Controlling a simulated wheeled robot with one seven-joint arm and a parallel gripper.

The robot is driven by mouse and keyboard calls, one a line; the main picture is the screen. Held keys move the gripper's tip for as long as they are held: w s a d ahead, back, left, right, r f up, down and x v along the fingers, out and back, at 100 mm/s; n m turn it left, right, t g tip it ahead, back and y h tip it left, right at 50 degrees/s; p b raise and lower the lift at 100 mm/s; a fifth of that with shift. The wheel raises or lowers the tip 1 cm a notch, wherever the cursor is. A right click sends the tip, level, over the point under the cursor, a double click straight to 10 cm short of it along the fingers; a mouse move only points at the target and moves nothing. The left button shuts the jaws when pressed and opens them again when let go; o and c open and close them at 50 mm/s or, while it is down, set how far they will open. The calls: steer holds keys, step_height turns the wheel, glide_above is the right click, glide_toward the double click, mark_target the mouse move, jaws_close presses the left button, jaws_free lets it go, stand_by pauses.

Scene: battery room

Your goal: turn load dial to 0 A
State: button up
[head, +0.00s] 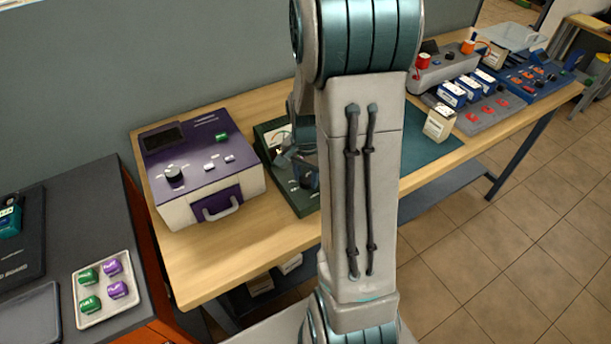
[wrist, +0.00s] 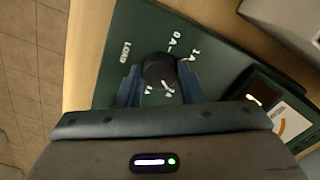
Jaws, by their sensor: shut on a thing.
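The load dial (wrist: 160,72) is a round dark knob on a green panel (wrist: 117,40), seen in the wrist view. Printed marks around it include LOAD, 0A and 1A; other marks are partly hidden. My gripper (wrist: 160,80) has its two blue-grey fingers on either side of the knob and is shut on it. A pale mark shows on the knob's lower right; I cannot tell the exact setting. In the head view the green tester (head: 302,208) stands on the wooden bench, with my gripper (head: 306,178) over it, largely hidden by my arm.
A purple and white machine (head: 205,165) stands close left of the tester. A meter (wrist: 283,118) sits on the panel's right. Battery blocks and blue and grey units (head: 480,110) are at the back right. A tray (head: 103,290) of small cubes is at lower left.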

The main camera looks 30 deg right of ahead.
mark_target(306, 179)
steer(key=n+b, duration=0.2)
steer(key=n, duration=0.4)
steer(key=n+b, duration=0.1)
steer(key=n, duration=1.2)
steer(key=shift+b, duration=0.35)
steer(key=n, duration=0.6)
steer(key=shift+p, duration=0.3)
steer(key=shift+n, duration=0.3)
steer(key=o, duration=1)
step_height(306, 179, up, 14)
